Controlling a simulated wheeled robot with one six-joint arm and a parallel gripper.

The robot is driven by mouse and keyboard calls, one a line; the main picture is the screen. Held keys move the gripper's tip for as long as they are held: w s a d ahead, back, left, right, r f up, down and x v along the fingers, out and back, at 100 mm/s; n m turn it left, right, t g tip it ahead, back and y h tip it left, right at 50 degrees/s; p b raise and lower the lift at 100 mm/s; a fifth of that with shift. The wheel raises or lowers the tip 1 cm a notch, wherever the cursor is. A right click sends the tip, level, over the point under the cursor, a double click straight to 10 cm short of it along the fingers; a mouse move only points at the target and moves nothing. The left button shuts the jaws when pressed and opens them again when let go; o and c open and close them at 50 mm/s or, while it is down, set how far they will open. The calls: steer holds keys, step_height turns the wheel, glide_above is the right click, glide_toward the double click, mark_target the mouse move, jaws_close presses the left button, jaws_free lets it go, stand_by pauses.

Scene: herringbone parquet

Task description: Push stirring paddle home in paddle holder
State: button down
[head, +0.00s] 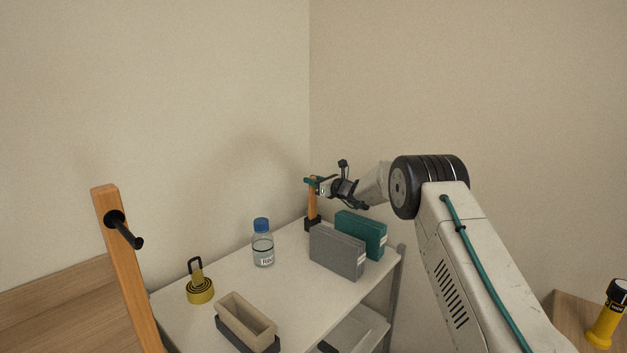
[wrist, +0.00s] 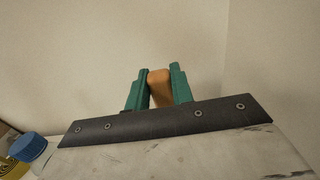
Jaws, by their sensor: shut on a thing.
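The stirring paddle (head: 313,205) has an orange-brown wooden shaft and stands about upright at the far corner of the white table. Its lower end meets a small black block, which looks like the paddle holder (head: 312,224). How deep the paddle sits in it cannot be seen. My gripper (head: 314,181), with teal fingers, is shut on the paddle's top end. In the wrist view my gripper (wrist: 158,90) has one teal finger on each side of the paddle's rounded top (wrist: 159,88). The holder does not show in the wrist view.
A grey box (head: 337,252) and a teal box (head: 361,234) stand just in front of the holder. A blue-capped bottle (head: 263,248), yellow measuring cups (head: 200,290) and a beige open box (head: 245,318) are nearer. A wooden post with a black peg (head: 122,270) rises at left.

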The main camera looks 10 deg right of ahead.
steer(key=shift+f, duration=0.6)
steer(key=c, duration=1.1)
jaws_free()
steer(key=shift+c, duration=0.2)
steer(key=shift+s+d, duration=0.1)
steer(key=v, duration=0.7)
steer(key=shift+s, duration=0.2)
steer(key=shift+d, duration=0.15)
